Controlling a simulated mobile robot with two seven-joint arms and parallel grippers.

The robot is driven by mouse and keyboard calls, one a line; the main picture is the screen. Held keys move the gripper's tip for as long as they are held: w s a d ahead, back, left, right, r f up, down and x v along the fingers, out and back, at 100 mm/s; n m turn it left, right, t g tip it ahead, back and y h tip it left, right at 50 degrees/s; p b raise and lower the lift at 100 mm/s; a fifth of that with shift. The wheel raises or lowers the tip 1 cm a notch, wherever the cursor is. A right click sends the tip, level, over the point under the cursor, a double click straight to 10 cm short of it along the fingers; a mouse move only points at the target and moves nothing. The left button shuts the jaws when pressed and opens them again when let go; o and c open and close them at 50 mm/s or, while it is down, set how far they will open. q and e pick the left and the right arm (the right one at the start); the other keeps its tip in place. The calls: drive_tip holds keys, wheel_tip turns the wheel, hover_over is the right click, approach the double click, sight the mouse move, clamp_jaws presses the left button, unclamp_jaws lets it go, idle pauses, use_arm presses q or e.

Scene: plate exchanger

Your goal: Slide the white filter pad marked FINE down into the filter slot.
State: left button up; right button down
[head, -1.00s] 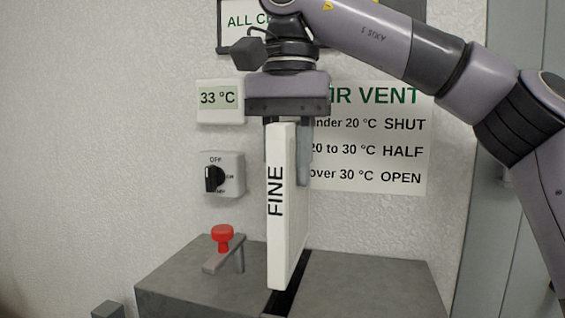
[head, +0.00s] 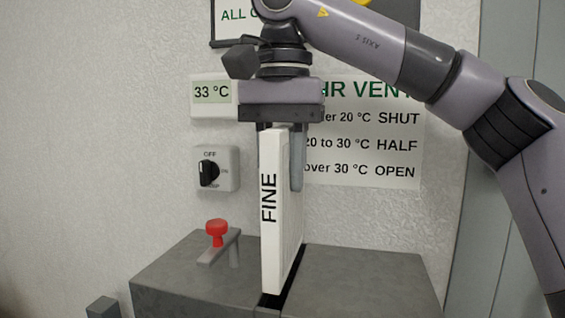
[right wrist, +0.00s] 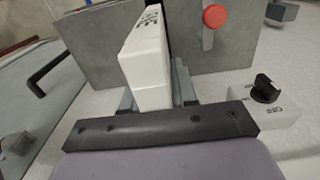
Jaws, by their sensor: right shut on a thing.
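The white filter pad marked FINE (head: 270,220) hangs upright from my right gripper (head: 280,160), which is shut on its upper part. The pad also shows in the right wrist view (right wrist: 146,60), between the fingers. The filter slot (head: 284,290) is a dark opening in the top of the grey box (head: 350,275). The pad's lower end is at the slot in the head view. I cannot tell whether its lower edge is inside the slot or just above it. My left gripper is not in view.
A red knob (head: 216,228) on a grey bracket stands on the box left of the slot. Behind, on the wall, are a rotary switch (head: 213,168), a 33 °C display (head: 211,93) and an air vent sign (head: 390,145). The box top right of the slot is clear.

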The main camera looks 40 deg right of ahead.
drive_tip(key=shift+f, duration=0.3)
idle(0.4)
drive_tip(key=shift+f, duration=0.1)
idle(0.4)
drive_tip(key=shift+f+b, duration=0.85)
drive_tip(key=shift+f, duration=0.25)
drive_tip(key=shift+p, duration=0.4)
drive_tip(key=shift+f, duration=0.15)
drive_tip(key=shift+f+b, duration=1.9)
drive_tip(key=shift+f, duration=0.7)
drive_tip(key=shift+p, duration=0.4)
